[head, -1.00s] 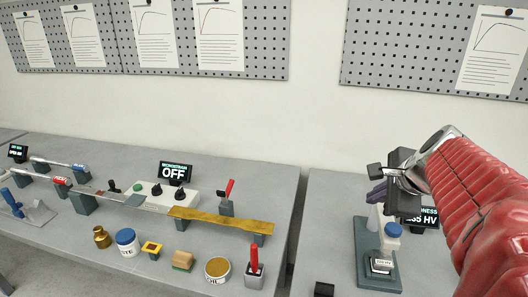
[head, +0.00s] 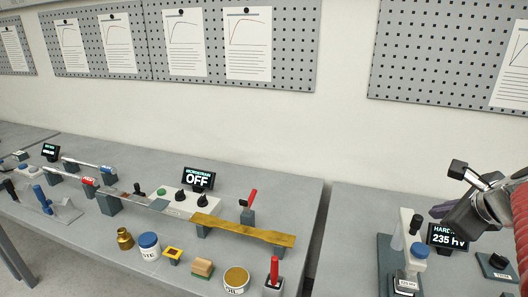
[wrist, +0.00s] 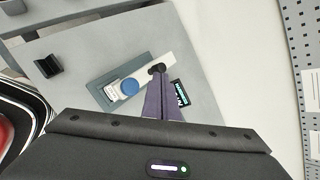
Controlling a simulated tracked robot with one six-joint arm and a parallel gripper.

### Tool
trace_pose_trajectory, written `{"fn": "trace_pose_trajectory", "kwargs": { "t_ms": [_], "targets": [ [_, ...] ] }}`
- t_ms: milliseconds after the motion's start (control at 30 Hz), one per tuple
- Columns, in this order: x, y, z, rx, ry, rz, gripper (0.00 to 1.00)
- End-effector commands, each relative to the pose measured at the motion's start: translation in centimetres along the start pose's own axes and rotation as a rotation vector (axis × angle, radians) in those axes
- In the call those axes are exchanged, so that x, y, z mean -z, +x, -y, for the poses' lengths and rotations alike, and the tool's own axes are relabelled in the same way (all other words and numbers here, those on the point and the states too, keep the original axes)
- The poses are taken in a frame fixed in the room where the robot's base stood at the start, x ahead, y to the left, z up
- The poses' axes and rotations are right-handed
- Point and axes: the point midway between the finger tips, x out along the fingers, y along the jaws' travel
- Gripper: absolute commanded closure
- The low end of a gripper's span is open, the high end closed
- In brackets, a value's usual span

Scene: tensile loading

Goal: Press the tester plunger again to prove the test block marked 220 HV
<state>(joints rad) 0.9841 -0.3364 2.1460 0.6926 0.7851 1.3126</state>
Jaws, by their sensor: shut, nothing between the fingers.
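The hardness tester (head: 405,232) stands on the right bench, a white body on a dark base with a blue cap (head: 418,250) and a black knob. Its display (head: 448,236) reads 235 HV. The labelled test block (head: 405,285) sits under the blue cap; its print is too small to read surely. My gripper (head: 438,211) is shut and empty, above and beside the tester. In the wrist view its purple fingertips (wrist: 160,73) overlap the black knob, and I cannot tell if they touch. The blue cap (wrist: 130,87) shows left of the fingers.
A black block with a "TRIM"-like label (head: 498,265) lies right of the tester. A black holder (wrist: 47,66) stands on the bench in the wrist view. The left bench holds a control box reading OFF (head: 198,180), a brass strip (head: 240,230), jars and a red-handled tool (head: 273,275).

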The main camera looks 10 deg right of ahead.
Motion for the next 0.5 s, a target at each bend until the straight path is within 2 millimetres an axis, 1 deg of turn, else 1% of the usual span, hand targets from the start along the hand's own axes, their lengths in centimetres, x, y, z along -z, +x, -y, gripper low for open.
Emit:
{"fn": "trace_pose_trajectory", "kwargs": {
  "t_ms": [500],
  "targets": [
    [2.6,3.7,-2.8,-0.004,0.001,-0.001,1.0]
  ]
}}
